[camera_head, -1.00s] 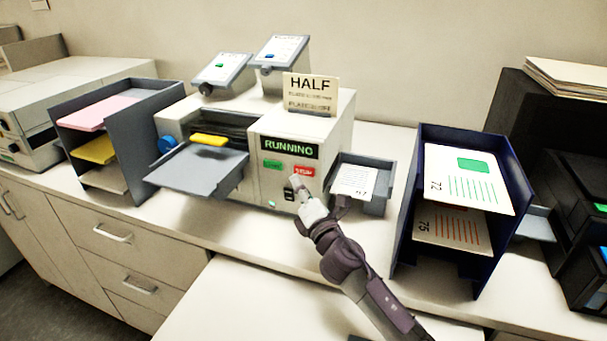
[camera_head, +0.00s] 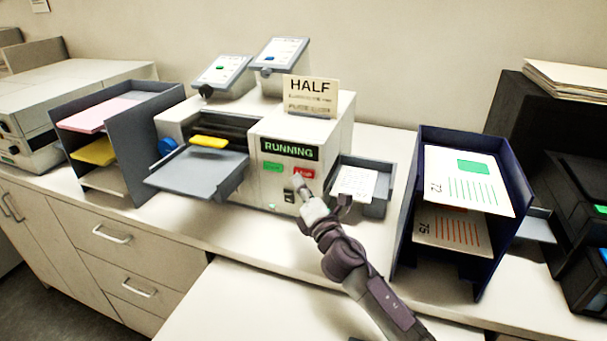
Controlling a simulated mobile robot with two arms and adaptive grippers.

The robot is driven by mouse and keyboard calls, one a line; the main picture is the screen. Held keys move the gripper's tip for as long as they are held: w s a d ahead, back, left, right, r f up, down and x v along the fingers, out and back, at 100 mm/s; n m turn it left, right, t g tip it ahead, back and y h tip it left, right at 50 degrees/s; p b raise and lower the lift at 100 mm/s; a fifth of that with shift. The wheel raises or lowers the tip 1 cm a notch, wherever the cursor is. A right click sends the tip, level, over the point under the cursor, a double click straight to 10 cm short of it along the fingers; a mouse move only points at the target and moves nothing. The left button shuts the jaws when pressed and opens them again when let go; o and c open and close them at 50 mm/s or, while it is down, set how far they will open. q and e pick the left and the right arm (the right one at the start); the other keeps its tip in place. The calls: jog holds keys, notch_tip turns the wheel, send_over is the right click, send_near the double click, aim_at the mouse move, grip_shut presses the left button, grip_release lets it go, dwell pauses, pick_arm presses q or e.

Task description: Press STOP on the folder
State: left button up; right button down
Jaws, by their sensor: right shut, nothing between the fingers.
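The folder (camera_head: 312,138) is a cream machine in the middle of the counter. Its display (camera_head: 290,149) reads RUNNING in green. Below the display are a green button (camera_head: 272,167) and the red STOP button (camera_head: 304,173). A black switch (camera_head: 289,195) sits lower on the front. My right gripper (camera_head: 301,184) is shut and empty, with its tip at or just in front of the lower edge of the STOP button, partly covering it. I cannot tell whether it touches. My left gripper is not in view.
A grey feed tray (camera_head: 190,185) juts from the folder's left side. A grey output tray (camera_head: 376,206) with a folded sheet stands at its right. A dark blue rack (camera_head: 519,180) with printed sheets is further right. A grey rack (camera_head: 147,150) with coloured paper stands left.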

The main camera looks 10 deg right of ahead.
jog(key=shift+w, duration=0.1)
dwell(0.6)
jog(key=shift+w+d, duration=0.25)
jog(key=shift+w+d, duration=0.25)
jog(key=shift+w, duration=0.15)
dwell(0.7)
jog(key=shift+s+a, duration=0.5)
jog(key=shift+s, duration=0.25)
jog(key=shift+s+a, duration=0.1)
jog(key=shift+s+a+p, duration=0.25)
jog(key=shift+s+a, duration=0.4)
jog(key=shift+s, duration=0.35)
jog(key=shift+s+a+p, duration=0.2)
jog(key=shift+s+a, duration=0.45)
jog(key=shift+s, duration=0.35)
